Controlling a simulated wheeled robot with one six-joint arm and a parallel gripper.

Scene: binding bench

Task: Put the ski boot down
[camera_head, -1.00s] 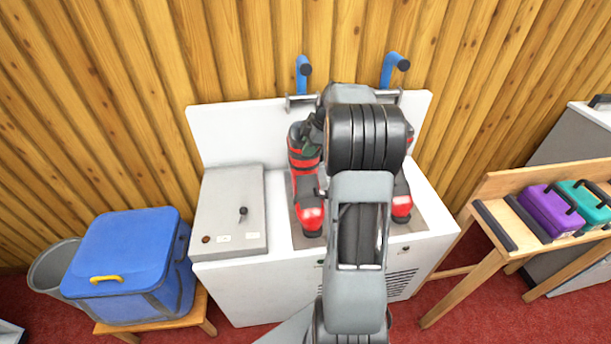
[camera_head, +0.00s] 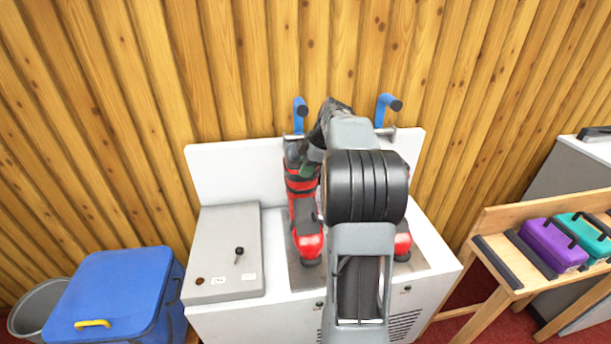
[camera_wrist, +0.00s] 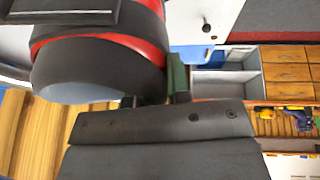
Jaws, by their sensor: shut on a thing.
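A red and black ski boot (camera_head: 303,213) is upright over the grey plate on the white bench (camera_head: 235,320). My gripper (camera_head: 309,160) is shut on the upper part of this boot, its fingertips partly hidden by my arm. In the wrist view the boot's dark cuff (camera_wrist: 95,65) with a red band fills the upper left, and my gripper (camera_wrist: 155,92) has its fingers at the cuff's edge. The sole seems slightly above the plate; contact cannot be told clearly. A second red boot (camera_head: 402,246) stands to the right, mostly hidden behind my arm.
Two blue-handled levers (camera_head: 299,112) rise behind the bench's white back panel (camera_head: 230,165). A grey box with a knob (camera_head: 225,250) takes up the bench's left part. A blue cooler (camera_head: 120,295) is at left; a wooden rack (camera_head: 500,225) with purple and teal cases is at right.

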